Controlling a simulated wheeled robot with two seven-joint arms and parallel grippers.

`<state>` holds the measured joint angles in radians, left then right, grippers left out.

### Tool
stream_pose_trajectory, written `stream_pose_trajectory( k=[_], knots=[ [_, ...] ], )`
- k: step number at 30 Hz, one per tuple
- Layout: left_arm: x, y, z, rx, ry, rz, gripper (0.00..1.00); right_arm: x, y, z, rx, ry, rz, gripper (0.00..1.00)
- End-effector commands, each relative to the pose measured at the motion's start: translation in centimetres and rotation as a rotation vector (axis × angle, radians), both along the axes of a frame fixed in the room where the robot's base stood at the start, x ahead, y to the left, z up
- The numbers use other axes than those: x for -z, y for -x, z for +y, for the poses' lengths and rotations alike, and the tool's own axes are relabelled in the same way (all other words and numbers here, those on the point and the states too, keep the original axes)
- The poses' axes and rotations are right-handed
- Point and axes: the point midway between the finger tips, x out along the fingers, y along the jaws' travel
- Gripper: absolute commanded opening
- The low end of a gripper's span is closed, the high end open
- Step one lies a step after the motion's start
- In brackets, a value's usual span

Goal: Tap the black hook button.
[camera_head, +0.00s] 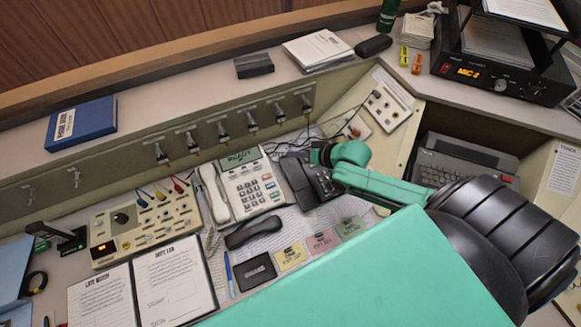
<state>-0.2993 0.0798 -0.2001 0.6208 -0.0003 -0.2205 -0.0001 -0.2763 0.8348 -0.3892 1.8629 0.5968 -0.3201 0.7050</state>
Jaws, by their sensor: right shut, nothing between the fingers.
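A black desk phone base (300,186) sits right of the white phone, its handset off the cradle. A black handset (253,232) lies on the desk in front of the white phone. My right gripper (320,154) is shut and empty, at the upper right part of the black phone. The arm covers part of that phone; I cannot make out the hook button, nor tell whether the fingers touch the phone. My left gripper is not in view.
A white phone (247,190) with its handset in place stands left of the black phone. A beige switch panel (145,228), open binder (176,283), black box (256,271) and coloured note pads (322,241) crowd the desk. A row of hanging plugs (221,131) lines the back panel.

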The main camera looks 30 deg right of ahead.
Motion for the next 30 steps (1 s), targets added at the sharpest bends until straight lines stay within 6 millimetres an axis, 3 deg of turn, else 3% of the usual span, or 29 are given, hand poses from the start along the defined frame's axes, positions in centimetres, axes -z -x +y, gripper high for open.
stream_pose_trajectory(
  k=[1,3,9,30],
  knots=[
    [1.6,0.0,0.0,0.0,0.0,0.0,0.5,1.5,-0.1,0.0,-0.001,0.001,0.0,0.0],
    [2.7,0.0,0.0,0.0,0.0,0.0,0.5,2.4,-0.2,0.0,-0.001,0.0,-0.001,0.0],
    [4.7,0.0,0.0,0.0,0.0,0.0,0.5,4.5,-0.7,0.0,0.0,-0.001,-0.001,0.0],
    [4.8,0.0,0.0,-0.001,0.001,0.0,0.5,4.9,-0.8,-0.1,0.001,-0.001,0.0,0.0]
  ],
)
